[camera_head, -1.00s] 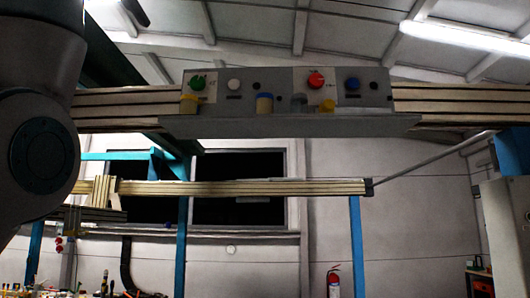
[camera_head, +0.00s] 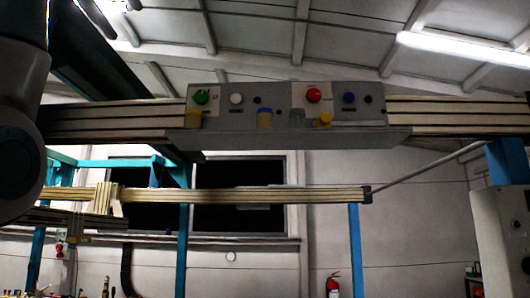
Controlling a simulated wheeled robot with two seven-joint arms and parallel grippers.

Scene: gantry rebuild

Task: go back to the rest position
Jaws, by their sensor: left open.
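My left arm (camera_head: 18,125) comes in at the left edge as a large grey-white link, close to the camera. The dark fingers of my left gripper (camera_head: 113,8) show at the top left, cut by the picture's edge. They are apart with nothing visible between them, well above and left of the grey button panel (camera_head: 275,98). The panel carries a green button (camera_head: 201,97), a white one (camera_head: 236,99), a red one (camera_head: 313,95) and a blue one (camera_head: 349,98). My right gripper is out of view.
A pale rail (camera_head: 440,111) runs behind the panel. Small yellow pieces (camera_head: 324,119) and a grey one stand along the panel's ledge (camera_head: 350,138). A lower beam (camera_head: 250,194) and blue posts (camera_head: 357,250) stand beyond. A red fire extinguisher (camera_head: 332,288) is at the back wall.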

